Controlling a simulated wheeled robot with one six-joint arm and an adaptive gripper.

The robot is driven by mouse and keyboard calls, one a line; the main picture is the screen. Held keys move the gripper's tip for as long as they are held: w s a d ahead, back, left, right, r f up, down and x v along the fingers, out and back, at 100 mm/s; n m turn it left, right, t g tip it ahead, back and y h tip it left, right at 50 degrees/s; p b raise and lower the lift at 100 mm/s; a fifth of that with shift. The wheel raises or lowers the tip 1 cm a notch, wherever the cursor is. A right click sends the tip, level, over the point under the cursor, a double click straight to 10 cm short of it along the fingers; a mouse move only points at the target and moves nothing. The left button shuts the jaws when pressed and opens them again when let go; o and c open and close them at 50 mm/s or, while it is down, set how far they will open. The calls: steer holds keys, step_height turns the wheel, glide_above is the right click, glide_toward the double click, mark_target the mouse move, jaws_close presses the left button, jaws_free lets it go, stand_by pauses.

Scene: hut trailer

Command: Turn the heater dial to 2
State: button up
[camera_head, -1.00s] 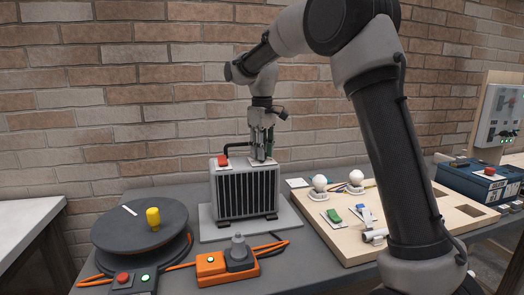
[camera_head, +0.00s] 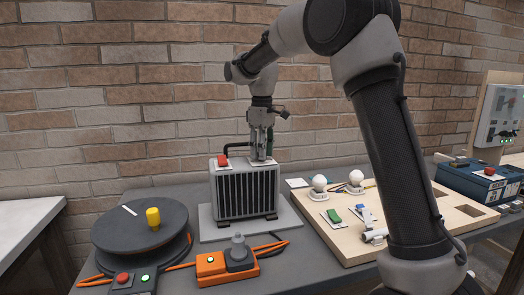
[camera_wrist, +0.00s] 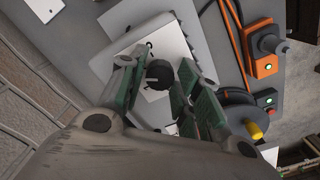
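The heater (camera_head: 247,192) is a grey box with a dark slatted front, standing on a grey plate. Its dial (camera_wrist: 159,74) is a dark round knob with a pale pointer line toward the left of the wrist picture. The dial sits on a white plate (camera_wrist: 172,43) with small dark marks; the numbers are too small to read. My gripper (camera_head: 261,157) points down over the heater's top right. In the wrist view, its green-padded fingers (camera_wrist: 164,66) stand apart on either side of the dial. In the head view, the gripper hides the dial.
An orange power strip (camera_head: 212,265) and a cable reel (camera_head: 120,225) lie in front and left. A wooden board (camera_head: 330,229) with two bulbs is right. The brick wall is behind.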

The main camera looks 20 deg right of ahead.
steer(key=shift+o, duration=0.8)
step_height(320, 180, up, 12)
